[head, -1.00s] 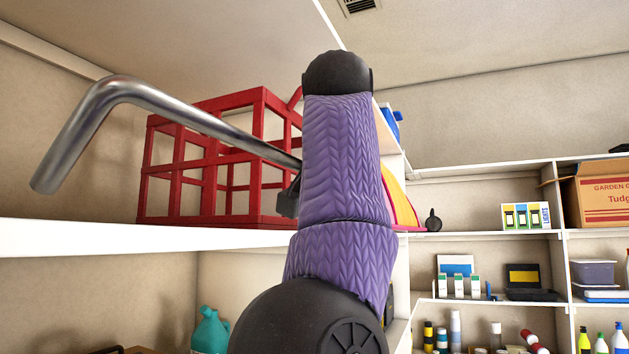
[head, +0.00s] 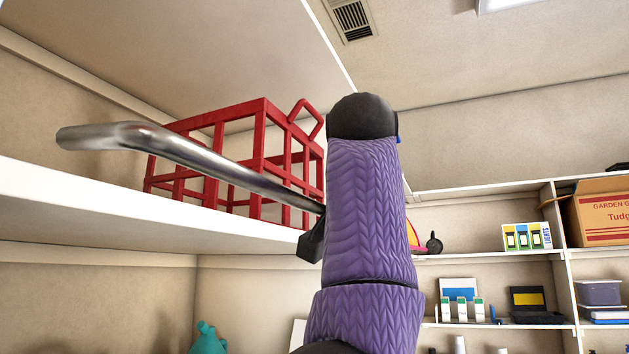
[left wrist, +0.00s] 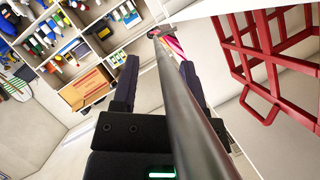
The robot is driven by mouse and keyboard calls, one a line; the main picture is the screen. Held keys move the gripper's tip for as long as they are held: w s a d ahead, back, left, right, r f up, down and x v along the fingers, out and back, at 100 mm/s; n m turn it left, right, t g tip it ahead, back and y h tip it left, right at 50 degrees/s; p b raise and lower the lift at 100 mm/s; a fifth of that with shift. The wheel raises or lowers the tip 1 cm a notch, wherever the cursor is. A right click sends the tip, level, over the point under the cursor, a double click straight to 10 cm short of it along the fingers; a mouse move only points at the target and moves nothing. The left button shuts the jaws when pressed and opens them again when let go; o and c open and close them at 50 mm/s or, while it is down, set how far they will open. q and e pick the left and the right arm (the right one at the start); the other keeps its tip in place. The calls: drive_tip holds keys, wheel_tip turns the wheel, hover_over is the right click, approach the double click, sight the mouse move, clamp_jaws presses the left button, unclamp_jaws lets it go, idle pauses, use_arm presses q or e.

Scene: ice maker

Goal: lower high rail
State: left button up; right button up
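A shiny metal rail (head: 215,164) with a bent end at the left runs in front of a high shelf, sloping down right to behind my purple-sleeved left arm. In the left wrist view the rail (left wrist: 187,105) runs close to the camera, from bottom right to a dark far end at upper middle. My left gripper (left wrist: 157,62) has its fingers apart on either side of the rail. A gap shows between the left finger and the rail, while the right finger is partly behind it. In the head view most of the hand is hidden behind the arm. My right gripper is not in view.
A red open-frame crate (head: 262,150) stands on the high white shelf (head: 110,202), behind the rail. A cardboard box (head: 603,218) and small goods fill the shelves at the right. A teal bottle (head: 208,340) shows below the high shelf.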

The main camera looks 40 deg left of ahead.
use_arm(q)
drive_tip(key=shift+s+r, duration=0.1)
drive_tip(key=v, duration=0.7)
drive_tip(key=shift+b, duration=0.35)
